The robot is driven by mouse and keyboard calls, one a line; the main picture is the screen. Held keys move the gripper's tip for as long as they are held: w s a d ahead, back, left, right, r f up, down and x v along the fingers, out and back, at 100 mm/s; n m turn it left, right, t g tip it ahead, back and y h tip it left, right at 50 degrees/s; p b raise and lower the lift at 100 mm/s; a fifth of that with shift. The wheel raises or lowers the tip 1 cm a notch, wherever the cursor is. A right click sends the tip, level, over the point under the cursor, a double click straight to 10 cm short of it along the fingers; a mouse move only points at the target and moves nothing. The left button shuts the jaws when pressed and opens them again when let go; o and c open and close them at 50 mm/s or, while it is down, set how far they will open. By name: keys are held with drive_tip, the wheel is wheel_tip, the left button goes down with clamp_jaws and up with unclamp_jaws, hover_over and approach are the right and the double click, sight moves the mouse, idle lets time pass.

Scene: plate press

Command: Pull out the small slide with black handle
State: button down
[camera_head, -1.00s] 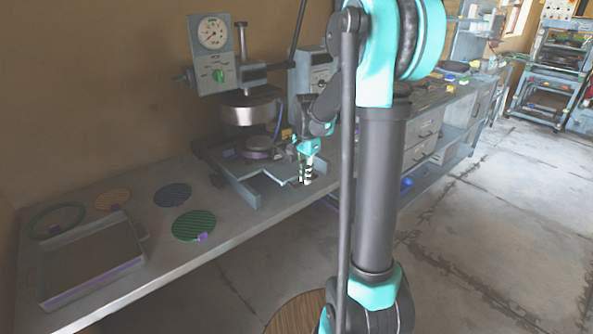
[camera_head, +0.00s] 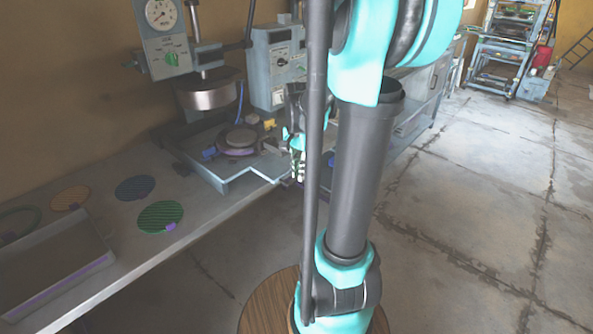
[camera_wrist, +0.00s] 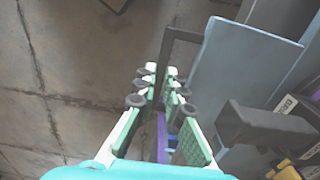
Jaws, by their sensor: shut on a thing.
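The press (camera_head: 205,95) stands on the bench. In the head view, my gripper (camera_head: 298,165) is at the right front of the tray frame, partly hidden by my arm.
A dark block (camera_wrist: 262,126) is beside the slide plate. A tray (camera_head: 60,290), a green disc (camera_head: 160,216), a blue disc (camera_head: 135,188) and an orange disc (camera_head: 70,198) lie on the left of the bench (camera_head: 185,225). A round wooden stool top (camera_head: 262,300) stands below. The floor (camera_head: 470,240) at right is mostly clear.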

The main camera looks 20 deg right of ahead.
drive_tip(key=c, duration=1.6)
unclamp_jaws()
drive_tip(key=shift+r, duration=0.1)
wheel_tip(320, 180, up, 12)
